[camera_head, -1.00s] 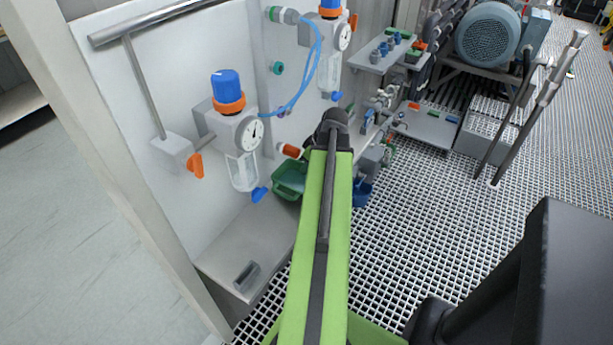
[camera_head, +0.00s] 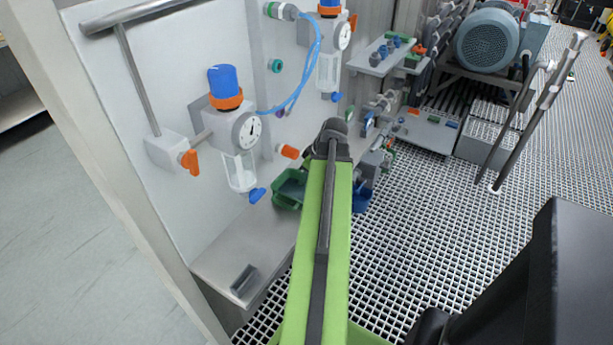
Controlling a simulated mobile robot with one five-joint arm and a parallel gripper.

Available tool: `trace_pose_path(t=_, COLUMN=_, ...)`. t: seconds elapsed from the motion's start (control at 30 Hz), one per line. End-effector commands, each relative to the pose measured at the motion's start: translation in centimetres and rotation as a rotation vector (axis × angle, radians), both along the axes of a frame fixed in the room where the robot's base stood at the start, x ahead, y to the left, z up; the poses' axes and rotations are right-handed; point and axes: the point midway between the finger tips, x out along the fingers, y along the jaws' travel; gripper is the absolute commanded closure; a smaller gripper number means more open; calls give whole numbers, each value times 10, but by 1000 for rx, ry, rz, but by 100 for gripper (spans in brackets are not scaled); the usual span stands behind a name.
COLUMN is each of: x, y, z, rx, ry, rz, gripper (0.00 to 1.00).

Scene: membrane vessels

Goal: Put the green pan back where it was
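The green pan (camera_head: 289,188) is a small dark-green open container. It shows just left of my green arm, low by the white panel, near the grey ledge. My arm hides its right part. I cannot tell whether it rests on the ledge or is held above it. My arm reaches away from me, and its dark wrist joint lies beyond the green link. My gripper's fingers are hidden behind the arm, so I cannot see whether they touch the pan.
A grey ledge (camera_head: 222,246) runs along the white panel (camera_head: 165,110), with a small grey bracket (camera_head: 243,279) near its front end. A pressure regulator (camera_head: 232,125) hangs above it. A blue container (camera_head: 362,197) is right of my arm. Open grating (camera_head: 430,240) lies to the right.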

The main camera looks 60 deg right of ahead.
Motion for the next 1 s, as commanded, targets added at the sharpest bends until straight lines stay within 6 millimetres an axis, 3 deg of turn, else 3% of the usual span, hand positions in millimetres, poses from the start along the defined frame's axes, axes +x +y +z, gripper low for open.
trace_pose_path(t=0.27, x=-6, y=0, z=25, rx=0, ry=0, rz=-1, gripper=75)
trace_pose_path(t=0.6, x=-34, y=1, z=97, rx=-1, ry=0, rz=-1, gripper=75)
trace_pose_path(t=0.7, x=-41, y=1, z=111, rx=0, ry=0, rz=1, gripper=75)
trace_pose_path(t=1.0, x=-45, y=1, z=114, rx=1, ry=0, rz=1, gripper=75)
